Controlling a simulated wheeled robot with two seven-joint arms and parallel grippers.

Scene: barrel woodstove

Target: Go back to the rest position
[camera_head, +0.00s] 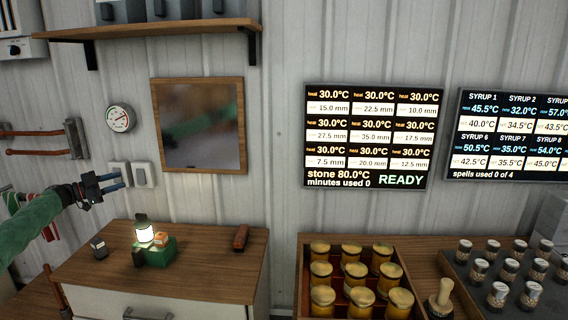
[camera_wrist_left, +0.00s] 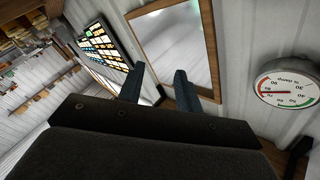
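My left gripper (camera_head: 122,180) is at the left of the head view, on my green-sleeved arm. It points right, in front of the wall near two white switch plates; I cannot tell whether it touches the left plate (camera_head: 118,168). The right plate (camera_head: 144,175) is clear of it. In the left wrist view its two dark fingers (camera_wrist_left: 158,78) stand apart with nothing between them, so it is open and empty. The framed mirror (camera_wrist_left: 172,38) and the round gauge (camera_wrist_left: 288,82) lie beyond the fingers there. My right gripper is not in view.
Below the left gripper is a wooden cabinet top (camera_head: 200,272) with a lit lantern (camera_head: 144,232), a green block (camera_head: 160,252) and a reddish-brown piece (camera_head: 241,237). A crate of jars (camera_head: 300,285) stands at centre right. A shelf (camera_head: 160,29) is above; copper pipes (camera_head: 40,152) run left.

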